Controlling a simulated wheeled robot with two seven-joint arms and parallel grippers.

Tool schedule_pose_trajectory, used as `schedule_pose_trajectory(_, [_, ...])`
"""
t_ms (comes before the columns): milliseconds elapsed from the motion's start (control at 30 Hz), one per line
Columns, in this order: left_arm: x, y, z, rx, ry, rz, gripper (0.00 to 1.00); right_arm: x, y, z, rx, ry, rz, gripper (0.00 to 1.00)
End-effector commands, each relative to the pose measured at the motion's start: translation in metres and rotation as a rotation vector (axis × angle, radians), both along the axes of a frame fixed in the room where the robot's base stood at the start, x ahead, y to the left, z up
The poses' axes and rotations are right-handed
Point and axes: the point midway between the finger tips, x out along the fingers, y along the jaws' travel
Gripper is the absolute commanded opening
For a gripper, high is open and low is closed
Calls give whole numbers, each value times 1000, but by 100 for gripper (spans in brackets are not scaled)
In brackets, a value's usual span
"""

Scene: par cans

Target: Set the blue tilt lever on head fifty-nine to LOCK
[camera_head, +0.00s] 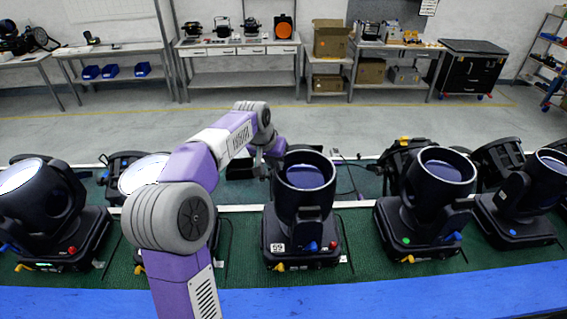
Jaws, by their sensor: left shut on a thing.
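Head fifty-nine (303,203) is a black par can on a square base, marked by a white 59 label. Its barrel opening faces up and toward me. The blue tilt lever (312,246) shows low on its front, beside a red knob (333,245); I cannot read its setting. My left gripper (274,158) reaches down at the upper left of the barrel and is shut on head fifty-nine there. Its fingertips are small and dark against the black barrel, so the exact grip spot is unclear. My right gripper is not in view.
Similar par cans stand left (42,205) and right (428,195) on the green mat (350,270), with more behind. A blue edge (400,298) runs along the front. My left arm partly covers the can left of fifty-nine. Benches (240,45) and boxes stand at the far wall.

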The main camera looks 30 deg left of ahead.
Motion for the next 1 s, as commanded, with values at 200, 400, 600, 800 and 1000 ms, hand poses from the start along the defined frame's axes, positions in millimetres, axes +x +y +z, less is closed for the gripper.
schedule_pose_trajectory(200, [2,-6,3,-10,-7,-6,0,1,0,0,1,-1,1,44])
schedule_pose_trajectory(400, [2,-5,3,-9,-6,-7,36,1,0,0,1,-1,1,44])
schedule_pose_trajectory(600, [1,-3,2,-6,-3,-3,36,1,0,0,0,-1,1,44])
schedule_pose_trajectory(800, [-4,-3,16,-3,-6,-4,36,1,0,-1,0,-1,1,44])
schedule_pose_trajectory(1000, [-18,-4,48,-4,-8,-5,36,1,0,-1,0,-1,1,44])
